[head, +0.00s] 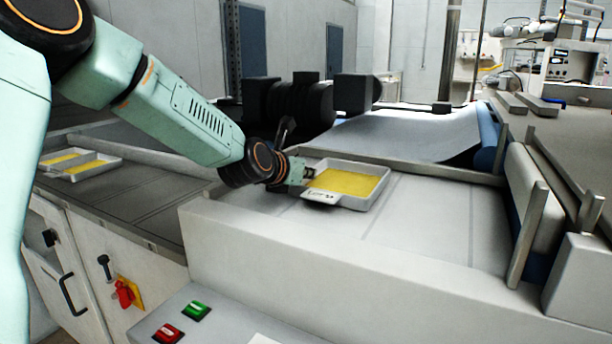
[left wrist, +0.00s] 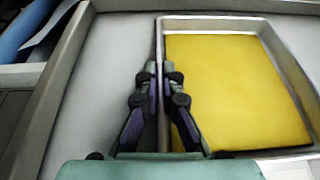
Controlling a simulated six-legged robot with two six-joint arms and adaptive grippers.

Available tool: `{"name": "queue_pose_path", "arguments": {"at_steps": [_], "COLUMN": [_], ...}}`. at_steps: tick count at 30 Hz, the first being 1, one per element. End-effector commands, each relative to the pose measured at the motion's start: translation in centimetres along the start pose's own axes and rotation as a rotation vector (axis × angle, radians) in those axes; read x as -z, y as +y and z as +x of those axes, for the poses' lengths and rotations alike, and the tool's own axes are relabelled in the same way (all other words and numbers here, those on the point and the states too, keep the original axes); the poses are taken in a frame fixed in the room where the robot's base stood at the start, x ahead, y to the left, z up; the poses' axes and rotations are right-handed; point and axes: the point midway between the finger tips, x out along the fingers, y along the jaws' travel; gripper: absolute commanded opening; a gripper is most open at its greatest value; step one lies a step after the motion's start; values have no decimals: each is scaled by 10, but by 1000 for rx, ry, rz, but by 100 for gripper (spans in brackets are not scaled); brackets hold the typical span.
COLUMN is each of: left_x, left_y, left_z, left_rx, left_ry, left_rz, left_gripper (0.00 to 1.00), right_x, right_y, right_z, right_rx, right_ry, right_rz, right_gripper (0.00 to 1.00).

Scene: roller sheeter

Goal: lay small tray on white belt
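The small tray (head: 352,202) is pale and shallow, with a yellow sheet (head: 345,182) in it and a label on its front lip. It is at the left part of the white belt (head: 430,215); it looks flat and low, but I cannot tell whether its whole underside touches. My left gripper (head: 306,174) is at the tray's left wall. In the left wrist view the fingers (left wrist: 162,72) are closed together on that wall, with the yellow sheet (left wrist: 235,95) to their right. My right gripper is not in view.
Another pale tray (head: 95,169) with yellow pieces lies on the lower surface at left. A raised frame (head: 300,250) borders the belt in front, with a roller (head: 533,195) at right. The belt right of the small tray is clear. Buttons (head: 195,311) sit on the front panel.

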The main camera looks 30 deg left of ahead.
Motion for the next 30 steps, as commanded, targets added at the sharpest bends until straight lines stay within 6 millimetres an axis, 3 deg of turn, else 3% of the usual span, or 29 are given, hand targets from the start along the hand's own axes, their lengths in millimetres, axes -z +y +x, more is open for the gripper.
{"name": "queue_pose_path", "arguments": {"at_steps": [10,12,19,30], "left_x": [1,1,1,-2], "left_y": [0,0,0,0], "left_z": [1,1,0,-1], "left_rx": [-1,0,0,0], "left_ry": [-4,-1,-1,-1], "left_rz": [-1,0,0,0], "left_gripper": [0,10,28,28], "right_x": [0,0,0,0], "right_y": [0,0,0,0], "right_z": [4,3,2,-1], "right_rx": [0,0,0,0], "right_ry": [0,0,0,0], "right_rz": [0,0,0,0], "right_gripper": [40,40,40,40]}}
